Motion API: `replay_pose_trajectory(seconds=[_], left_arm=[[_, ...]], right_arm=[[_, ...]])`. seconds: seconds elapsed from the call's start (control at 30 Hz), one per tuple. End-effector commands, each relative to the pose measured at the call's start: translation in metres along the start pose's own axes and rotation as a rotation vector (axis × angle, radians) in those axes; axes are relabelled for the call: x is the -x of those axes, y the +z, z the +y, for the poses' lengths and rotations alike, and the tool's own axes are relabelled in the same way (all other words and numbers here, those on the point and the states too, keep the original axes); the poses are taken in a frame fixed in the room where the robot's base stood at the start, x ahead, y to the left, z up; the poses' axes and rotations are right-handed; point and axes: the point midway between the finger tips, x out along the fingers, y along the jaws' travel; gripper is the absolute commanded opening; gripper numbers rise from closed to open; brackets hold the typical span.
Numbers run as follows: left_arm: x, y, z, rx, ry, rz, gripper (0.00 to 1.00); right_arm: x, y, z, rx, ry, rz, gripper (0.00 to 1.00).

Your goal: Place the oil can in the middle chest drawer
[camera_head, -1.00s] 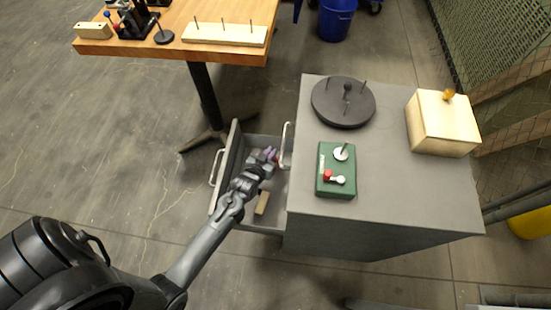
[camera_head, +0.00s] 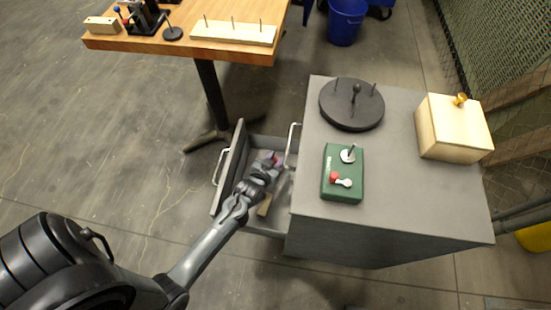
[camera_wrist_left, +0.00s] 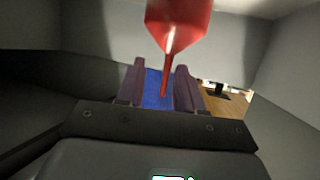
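The grey chest (camera_head: 400,200) has an open drawer (camera_head: 229,172) below the handle of a closed one. I cannot tell for sure that it is the middle one. My left gripper (camera_head: 272,160) is inside the open drawer, with a little red at its fingertips. In the left wrist view, a red tapered thing (camera_wrist_left: 178,22), apparently the oil can, narrows to a thin spout between the two purple-grey fingers of the left gripper (camera_wrist_left: 160,85). The fingers stand apart, with a gap beside the spout. The can's far side is cut off. My right gripper is out of view.
A light wooden block (camera_head: 265,205) lies in the drawer near my wrist. On the chest top are a dark round disc with pegs (camera_head: 350,112), a green control box (camera_head: 342,190) and a pale box (camera_head: 452,135). A wooden table (camera_head: 150,42) stands behind.

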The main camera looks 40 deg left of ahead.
Motion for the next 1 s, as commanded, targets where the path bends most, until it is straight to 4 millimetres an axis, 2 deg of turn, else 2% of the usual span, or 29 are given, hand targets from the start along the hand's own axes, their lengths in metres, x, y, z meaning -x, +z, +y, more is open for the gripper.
replay_pose_trajectory(seconds=[0.2,0.6,0.87,1.0], left_arm=[[0.002,-0.005,0.0,0.0,0.0,0.002,0.36],[0.049,-0.006,0.001,0.001,0.001,-0.001,0.36],[0.063,-0.008,0.003,-0.015,0.02,-0.042,0.36],[0.081,-0.015,0.01,-0.049,0.064,-0.148,0.36]], right_arm=[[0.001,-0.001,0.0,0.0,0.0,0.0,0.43],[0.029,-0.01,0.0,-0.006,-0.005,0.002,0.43],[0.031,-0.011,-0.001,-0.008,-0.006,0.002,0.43],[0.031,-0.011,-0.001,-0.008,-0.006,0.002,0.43]])
